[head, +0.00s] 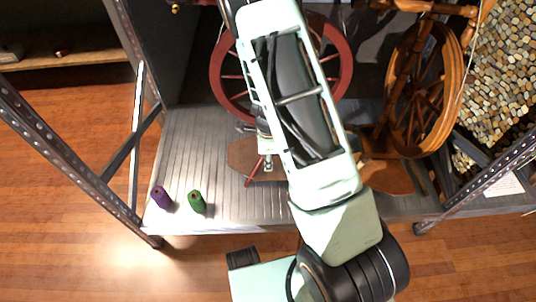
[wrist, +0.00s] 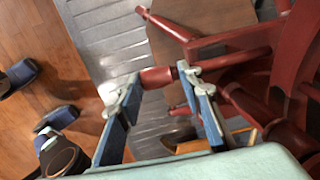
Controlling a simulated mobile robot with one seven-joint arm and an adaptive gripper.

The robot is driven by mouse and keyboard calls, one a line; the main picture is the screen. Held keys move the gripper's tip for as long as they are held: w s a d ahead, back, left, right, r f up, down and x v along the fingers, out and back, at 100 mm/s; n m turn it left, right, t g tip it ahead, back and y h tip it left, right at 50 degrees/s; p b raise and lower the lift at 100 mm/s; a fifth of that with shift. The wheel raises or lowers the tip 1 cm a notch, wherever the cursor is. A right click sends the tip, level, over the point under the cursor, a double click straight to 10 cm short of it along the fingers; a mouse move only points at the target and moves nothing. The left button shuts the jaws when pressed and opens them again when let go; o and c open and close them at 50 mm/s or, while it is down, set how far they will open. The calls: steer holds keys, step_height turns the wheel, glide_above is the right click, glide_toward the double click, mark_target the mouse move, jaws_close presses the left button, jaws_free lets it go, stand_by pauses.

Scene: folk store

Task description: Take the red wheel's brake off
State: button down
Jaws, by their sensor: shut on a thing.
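The red wheel (head: 222,75) stands upright on the metal shelf in the head view, partly hidden behind my arm. In the wrist view, its red frame and spokes (wrist: 285,95) fill the right side. My gripper (wrist: 150,82) has its two blue-padded fingers on either side of a short red turned piece (wrist: 157,77), with the fingertips touching its ends. I cannot tell for sure whether this piece is the brake, or whether it is still joined to the wheel. In the head view my gripper (head: 264,145) is low in front of the wheel, partly covered by my arm.
A brown wooden wheel (head: 398,90) stands close on the right of the shelf. A purple spool (head: 161,197) and a green spool (head: 196,202) stand at the front left of the shelf (head: 185,150). Metal posts (head: 65,150) frame the shelf. The shelf's left part is mostly clear.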

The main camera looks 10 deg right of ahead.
steer(key=shift+w+r+p, duration=0.1)
steer(key=shift+r+p, duration=0.3)
steer(key=shift+p, duration=0.4)
steer(key=shift+f+g+p, duration=0.1)
steer(key=shift+g+p, duration=0.2)
steer(key=c, duration=1.4)
jaws_free()
steer(key=shift+o, duration=0.2)
step_height(320, 180, up, 12)
steer(key=shift+s, duration=0.4)
